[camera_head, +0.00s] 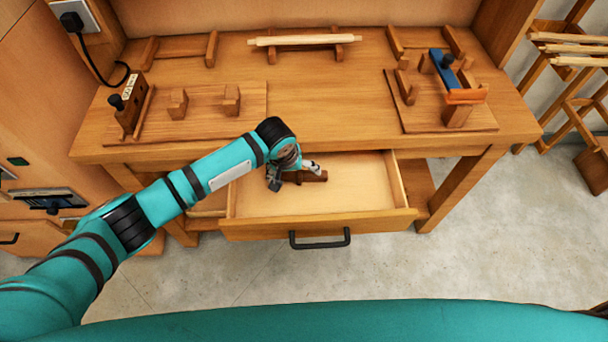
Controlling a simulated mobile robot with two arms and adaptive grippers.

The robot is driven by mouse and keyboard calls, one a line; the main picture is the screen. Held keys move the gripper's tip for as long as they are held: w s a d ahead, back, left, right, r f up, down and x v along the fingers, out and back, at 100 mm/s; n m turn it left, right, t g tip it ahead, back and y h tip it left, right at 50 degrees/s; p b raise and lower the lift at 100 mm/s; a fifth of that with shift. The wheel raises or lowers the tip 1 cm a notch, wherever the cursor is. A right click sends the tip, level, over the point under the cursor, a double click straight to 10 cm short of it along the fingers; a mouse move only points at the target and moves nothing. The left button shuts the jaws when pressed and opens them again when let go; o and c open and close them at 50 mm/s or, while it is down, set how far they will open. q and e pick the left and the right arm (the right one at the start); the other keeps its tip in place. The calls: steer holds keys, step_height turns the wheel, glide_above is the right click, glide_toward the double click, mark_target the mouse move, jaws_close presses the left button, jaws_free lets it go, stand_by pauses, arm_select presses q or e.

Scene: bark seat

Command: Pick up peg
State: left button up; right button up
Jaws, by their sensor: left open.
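A short dark brown peg (313,176) lies in the open drawer (360,217) under the workbench, near the drawer's left part. My left gripper (292,180) reaches down into the drawer from the left and is open, with its fingers at the peg. The gripper hides the peg's left part. I cannot tell whether the fingers touch it. My right gripper is out of view.
The workbench (330,95) overhangs the drawer's back. On it are a pale rod (304,40) on supports, a blue tool (443,70) on the right board, and a wooden block with a black knob (128,105) at left. The drawer's right side is empty.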

arm_select(q)
steer(key=shift+a, duration=0.1)
steer(key=c, duration=1.2)
steer(key=shift+s, duration=0.15)
steer(key=shift+c, duration=1.4)
steer(key=shift+s, duration=0.15)
